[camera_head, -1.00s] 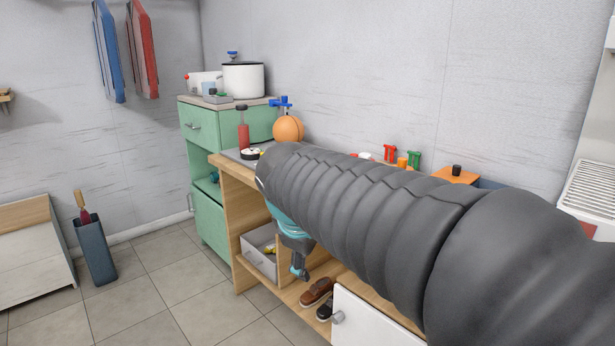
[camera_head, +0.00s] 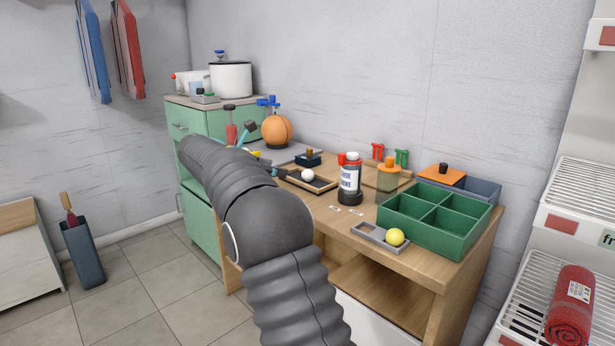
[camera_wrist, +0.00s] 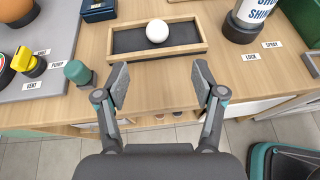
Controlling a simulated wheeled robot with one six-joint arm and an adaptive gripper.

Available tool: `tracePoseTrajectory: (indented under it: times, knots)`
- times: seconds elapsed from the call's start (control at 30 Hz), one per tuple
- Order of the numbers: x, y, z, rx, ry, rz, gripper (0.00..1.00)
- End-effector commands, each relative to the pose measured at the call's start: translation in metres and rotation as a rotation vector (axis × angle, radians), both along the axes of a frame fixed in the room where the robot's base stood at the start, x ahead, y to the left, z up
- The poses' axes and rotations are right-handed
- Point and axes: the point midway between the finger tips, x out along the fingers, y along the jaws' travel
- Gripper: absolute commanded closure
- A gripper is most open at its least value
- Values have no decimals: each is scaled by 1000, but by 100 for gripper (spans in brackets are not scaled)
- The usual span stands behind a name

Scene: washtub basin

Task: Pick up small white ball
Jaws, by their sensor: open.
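The small white ball (camera_head: 308,175) sits in a shallow wooden tray with a dark inside (camera_head: 325,186) on the workbench. In the wrist view the ball (camera_wrist: 157,31) rests in the middle of the same tray (camera_wrist: 195,46), near its back side. My gripper (camera_wrist: 159,80) is open and empty, its two fingers spread wide in front of the tray's near edge, with the ball ahead and roughly centred between them. The fingers look apart from the tray. In the head view my arm hides most of the gripper.
A shoe shine bottle (camera_head: 349,180) stands right of the tray. A green compartment box (camera_head: 437,218) and a yellow ball (camera_head: 395,237) in a grey holder are farther right. An orange ball (camera_head: 276,130) stands at the back left. A teal-capped peg (camera_wrist: 77,72) is left of my gripper.

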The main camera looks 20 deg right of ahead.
Motion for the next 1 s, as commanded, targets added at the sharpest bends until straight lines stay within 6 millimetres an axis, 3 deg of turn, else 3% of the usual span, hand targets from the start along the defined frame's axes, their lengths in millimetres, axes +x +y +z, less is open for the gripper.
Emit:
tracePoseTrajectory:
  times: [0.17, 0.6, 1.0]
  knots:
    - [10, -6, -4, -37, 28, 8, 31]
    - [27, -69, -32, -35, 29, 8, 31]
    - [32, -94, -43, -34, 28, 7, 31]
